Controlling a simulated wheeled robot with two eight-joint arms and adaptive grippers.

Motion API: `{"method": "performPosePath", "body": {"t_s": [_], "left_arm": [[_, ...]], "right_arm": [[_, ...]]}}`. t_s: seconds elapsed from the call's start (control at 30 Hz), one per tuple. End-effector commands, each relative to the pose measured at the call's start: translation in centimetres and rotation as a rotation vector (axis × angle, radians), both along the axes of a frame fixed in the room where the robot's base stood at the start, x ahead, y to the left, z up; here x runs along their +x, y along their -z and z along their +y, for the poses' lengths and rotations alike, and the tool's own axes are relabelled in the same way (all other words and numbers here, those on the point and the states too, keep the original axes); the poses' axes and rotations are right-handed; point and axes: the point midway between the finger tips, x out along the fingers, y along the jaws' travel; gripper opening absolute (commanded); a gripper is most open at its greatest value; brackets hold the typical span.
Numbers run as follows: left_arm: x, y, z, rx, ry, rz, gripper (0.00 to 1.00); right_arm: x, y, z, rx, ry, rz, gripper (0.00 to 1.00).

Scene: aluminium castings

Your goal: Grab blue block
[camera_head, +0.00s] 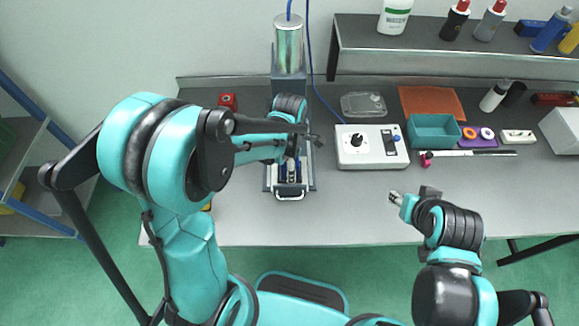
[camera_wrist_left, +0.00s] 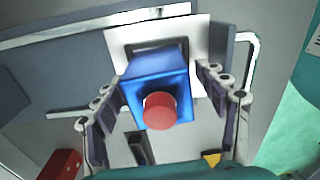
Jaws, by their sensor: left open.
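In the left wrist view a blue block (camera_wrist_left: 150,72) with a red round knob (camera_wrist_left: 160,110) sits over a pale plate. My left gripper (camera_wrist_left: 160,88) is open, with one finger on each side of the block. Small gaps seem to show between the fingers and the block. In the head view my left gripper (camera_head: 291,160) is low over the metal fixture (camera_head: 312,181), and my arm hides most of the block there. My right gripper (camera_head: 395,197) hangs near the table's front edge, away from the block; its jaws are too small to judge.
A press cylinder (camera_head: 289,48) stands behind the fixture. A white control box (camera_head: 362,156) with a black knob is to its right, then a teal bin (camera_head: 433,131). The front right tabletop is clear.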

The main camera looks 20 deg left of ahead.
Motion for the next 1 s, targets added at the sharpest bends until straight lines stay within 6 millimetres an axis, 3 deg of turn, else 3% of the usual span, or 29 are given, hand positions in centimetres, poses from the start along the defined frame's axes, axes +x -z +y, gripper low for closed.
{"method": "performPosePath", "body": {"t_s": [0.13, 0.17, 0.3, 0.4, 0.73, 1.0], "left_arm": [[0.0, -0.1, 0.0, 0.000, 0.000, 0.000, 0.72], [0.0, -0.1, 0.0, 0.000, 0.000, 0.000, 0.67], [0.0, -0.1, 0.0, 0.000, 0.000, 0.000, 0.30], [0.0, -0.1, 0.0, 0.000, 0.000, 0.000, 0.09], [0.0, -0.3, 0.0, 0.000, 0.000, 0.000, 0.09], [0.0, -2.4, 0.0, 0.000, 0.000, 0.000, 0.09]], "right_arm": [[0.0, -0.1, 0.0, 0.000, 0.000, 0.000, 0.40], [0.0, -0.1, 0.0, 0.000, 0.000, 0.000, 0.40], [0.0, -0.1, 0.0, 0.000, 0.000, 0.000, 0.40], [0.0, -0.1, 0.0, 0.000, 0.000, 0.000, 0.40], [0.0, -0.2, 0.0, 0.000, 0.000, 0.000, 0.40], [0.0, -1.0, 0.0, 0.000, 0.000, 0.000, 0.40]]}}
